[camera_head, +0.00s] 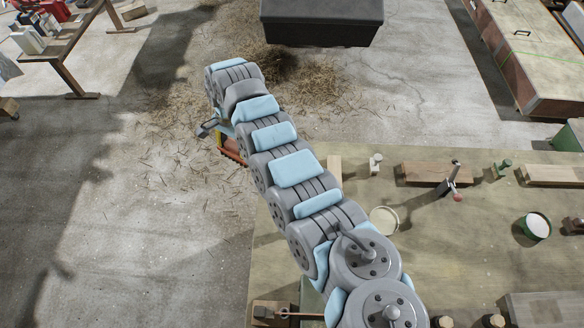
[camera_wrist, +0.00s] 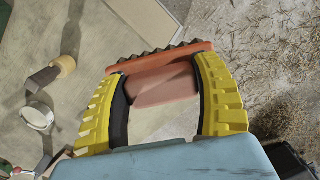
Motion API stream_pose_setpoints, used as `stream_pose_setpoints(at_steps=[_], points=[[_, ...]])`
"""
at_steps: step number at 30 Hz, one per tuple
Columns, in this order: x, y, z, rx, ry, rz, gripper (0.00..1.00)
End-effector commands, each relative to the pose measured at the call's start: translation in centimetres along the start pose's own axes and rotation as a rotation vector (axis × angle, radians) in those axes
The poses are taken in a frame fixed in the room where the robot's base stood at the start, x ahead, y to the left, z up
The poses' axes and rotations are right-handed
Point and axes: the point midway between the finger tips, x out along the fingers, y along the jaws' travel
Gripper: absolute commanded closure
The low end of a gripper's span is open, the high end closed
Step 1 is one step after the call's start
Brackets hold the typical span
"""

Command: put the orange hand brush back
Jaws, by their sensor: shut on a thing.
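The orange hand brush (camera_wrist: 165,83) is between the two yellow fingers of my gripper (camera_wrist: 163,72) in the wrist view. The fingers are closed on its two ends, and a dark, jagged bristle edge runs along its far side. In the head view only a bit of the orange brush (camera_head: 233,153) shows beside the end of my arm, above the floor just off the left edge of the table. My arm hides most of the gripper there. I cannot make out a place for the brush.
The worktable (camera_head: 330,280) bears a green-sided tin (camera_head: 535,227), a pale round pot (camera_head: 384,219), timber pieces (camera_head: 437,174) and small upright pegs. Straw (camera_head: 185,110) litters the floor. A dark box (camera_head: 322,25) stands behind; a bench (camera_head: 62,45) is at upper left.

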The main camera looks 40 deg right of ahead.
Motion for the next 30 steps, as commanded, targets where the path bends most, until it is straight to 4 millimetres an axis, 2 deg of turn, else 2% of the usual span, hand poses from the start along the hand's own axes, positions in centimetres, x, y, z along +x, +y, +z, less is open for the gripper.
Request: stream_pose_setpoints(at_steps=[3,8,15,24,30], points=[[0.6,2.3,-2.1,0.126,-0.005,-0.014,0.71],[1.2,5.1,-4.6,0.282,-0.002,-0.038,0.71],[2.6,10.2,-7.5,0.516,-0.003,-0.064,0.71],[4.7,18.1,-10.4,0.837,-0.002,-0.098,0.71],[5.6,22.1,-11.3,0.989,-0.001,-0.116,0.71]])
